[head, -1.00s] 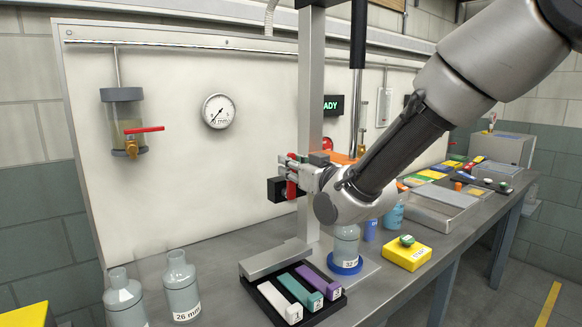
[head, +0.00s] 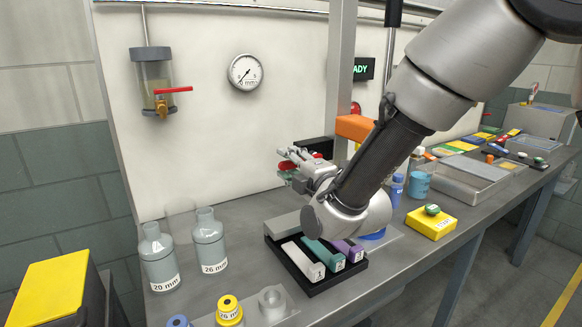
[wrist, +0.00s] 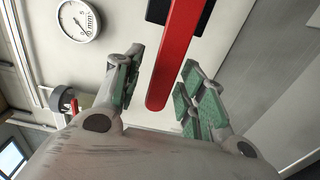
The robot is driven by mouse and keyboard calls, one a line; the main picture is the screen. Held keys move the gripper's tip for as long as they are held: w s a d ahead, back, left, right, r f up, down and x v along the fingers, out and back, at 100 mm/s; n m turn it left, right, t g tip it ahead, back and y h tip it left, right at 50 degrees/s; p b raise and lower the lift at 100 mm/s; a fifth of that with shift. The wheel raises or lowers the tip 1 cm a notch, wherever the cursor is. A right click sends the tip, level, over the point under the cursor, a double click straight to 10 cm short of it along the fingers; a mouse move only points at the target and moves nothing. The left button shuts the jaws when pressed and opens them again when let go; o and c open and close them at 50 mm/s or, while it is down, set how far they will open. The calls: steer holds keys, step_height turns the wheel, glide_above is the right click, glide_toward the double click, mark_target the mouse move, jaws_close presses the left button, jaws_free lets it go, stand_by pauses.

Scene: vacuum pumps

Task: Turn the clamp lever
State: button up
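The red clamp lever (wrist: 176,60) comes down from the top of the wrist view, in front of a black block (wrist: 180,12). Its rounded lower end lies between the two fingers of my gripper (wrist: 160,85). The fingers have green pads, and a gap shows on each side of the lever, so the gripper is open around it. In the head view my gripper (head: 297,163) is in front of the white panel, above the trays. Only small red bits show at its fingers there; my own arm and the gripper hide most of the clamp.
A pressure gauge (head: 245,72) and a glass trap with a red valve handle (head: 174,90) are on the panel. Below are a tray of coloured bars (head: 292,277), two glass bottles (head: 209,243) and a yellow block (head: 431,224). A grey post (head: 341,60) stands behind my arm.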

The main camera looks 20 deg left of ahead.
steer(key=shift+s+d, duration=0.1)
stand_by(0.3)
steer(key=shift+v, duration=0.85)
steer(key=v, duration=0.6)
stand_by(0.4)
